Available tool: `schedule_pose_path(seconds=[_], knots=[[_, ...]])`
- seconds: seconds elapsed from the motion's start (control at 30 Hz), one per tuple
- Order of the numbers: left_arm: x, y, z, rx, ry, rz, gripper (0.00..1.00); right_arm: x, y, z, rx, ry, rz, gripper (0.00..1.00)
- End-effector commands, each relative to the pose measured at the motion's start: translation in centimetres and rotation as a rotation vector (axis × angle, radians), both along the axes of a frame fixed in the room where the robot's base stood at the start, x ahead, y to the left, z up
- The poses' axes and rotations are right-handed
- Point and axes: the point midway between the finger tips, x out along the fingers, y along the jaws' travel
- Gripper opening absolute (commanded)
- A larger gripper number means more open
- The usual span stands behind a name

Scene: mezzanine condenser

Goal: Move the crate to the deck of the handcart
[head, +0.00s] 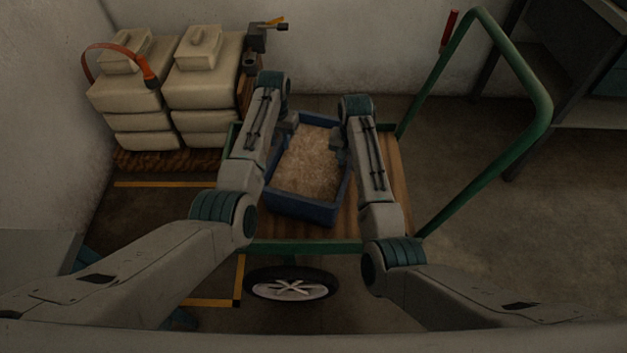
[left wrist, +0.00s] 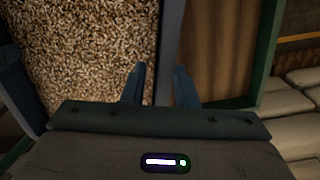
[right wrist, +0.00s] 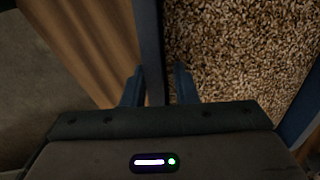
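The blue crate (head: 303,211), filled with light brown pellets (head: 306,164), is over the wooden deck of the green-framed handcart (head: 352,219). It looks to rest there, turned slightly. My left gripper (head: 289,124) is at its left wall near the far end; in the left wrist view the fingers (left wrist: 160,88) stand on either side of the wall (left wrist: 168,45), slightly apart. My right gripper (head: 339,142) is at the right wall; in the right wrist view its fingers (right wrist: 158,88) straddle the wall (right wrist: 149,45) with a small gap. My forearms hide parts of the deck.
Stacked pale sacks (head: 140,100) stand on a brown pallet to the left. The cart's green handle (head: 540,90) rises at the right. A grey shelf (head: 590,112) stands at the far right. A wheel (head: 291,284) shows at the cart's near side. Yellow floor lines lie left.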

Motion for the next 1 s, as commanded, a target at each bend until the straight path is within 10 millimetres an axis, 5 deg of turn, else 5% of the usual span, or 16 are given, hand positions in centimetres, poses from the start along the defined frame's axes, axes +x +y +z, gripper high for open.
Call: schedule_pose_path(seconds=[0.43,0.67,1.0], knots=[[0.0,-0.1,8.8,-0.001,-0.003,0.0,0.26,0.0,0.0,0.0,0.0,0.0,0.0,0.26],[-0.1,0.0,10.0,-0.001,-0.001,0.0,0.26,0.0,0.0,0.6,0.0,-0.001,0.0,0.26],[-0.1,0.0,10.0,0.0,-0.001,0.0,0.26,0.1,0.1,7.2,0.001,-0.004,-0.001,0.26]])
